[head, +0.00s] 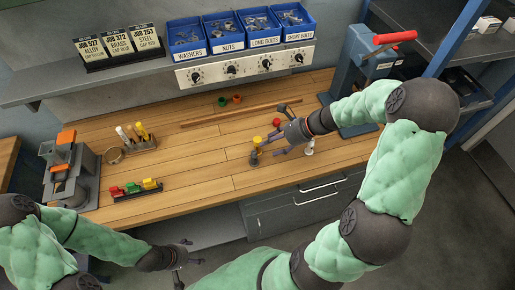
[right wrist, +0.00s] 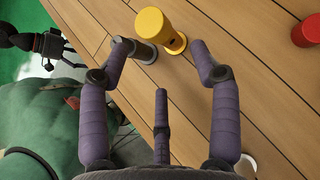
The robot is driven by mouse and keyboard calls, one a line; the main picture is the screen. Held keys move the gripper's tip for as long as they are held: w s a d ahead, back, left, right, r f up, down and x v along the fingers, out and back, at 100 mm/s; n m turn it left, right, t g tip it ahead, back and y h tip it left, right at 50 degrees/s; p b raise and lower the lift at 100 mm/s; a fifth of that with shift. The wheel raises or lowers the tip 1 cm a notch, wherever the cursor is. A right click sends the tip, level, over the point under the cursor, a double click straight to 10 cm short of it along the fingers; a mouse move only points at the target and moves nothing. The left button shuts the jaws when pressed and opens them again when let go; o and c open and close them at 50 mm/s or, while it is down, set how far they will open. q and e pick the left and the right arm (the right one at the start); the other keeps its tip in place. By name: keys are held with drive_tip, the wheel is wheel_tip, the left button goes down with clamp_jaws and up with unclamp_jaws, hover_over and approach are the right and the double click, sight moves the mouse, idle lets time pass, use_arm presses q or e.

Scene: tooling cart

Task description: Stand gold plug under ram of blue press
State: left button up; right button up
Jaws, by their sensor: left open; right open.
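A yellow-gold plug (head: 256,141) with a wide head and narrow waist stands on the wooden bench; it also shows in the right wrist view (right wrist: 160,26). A grey plug (right wrist: 140,48) stands close beside it. My right gripper (head: 272,145) is open and empty; in the right wrist view its fingers (right wrist: 165,65) spread short of the gold and grey plugs. The blue press (head: 356,75) with a red handle stands at the bench's right; my right arm partly covers it and hides the space under its ram. My left gripper (head: 183,255) is open and empty in front of the bench.
A red plug (head: 276,122) and a white plug (head: 309,150) stand near my right gripper. A grey press with orange parts (head: 66,165) is at left. A long rod (head: 225,116) lies behind. The bench's middle is clear.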

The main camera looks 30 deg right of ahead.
drive_tip(key=shift+w+r+b+x, duration=0.15)
drive_tip(key=shift+b+x, duration=0.3)
drive_tip(key=shift+x, duration=0.9)
drive_tip(key=shift+w+r+b+x, duration=0.15)
drive_tip(key=shift+b+x, duration=0.25)
drive_tip(key=shift+x, duration=0.95)
clamp_jaws()
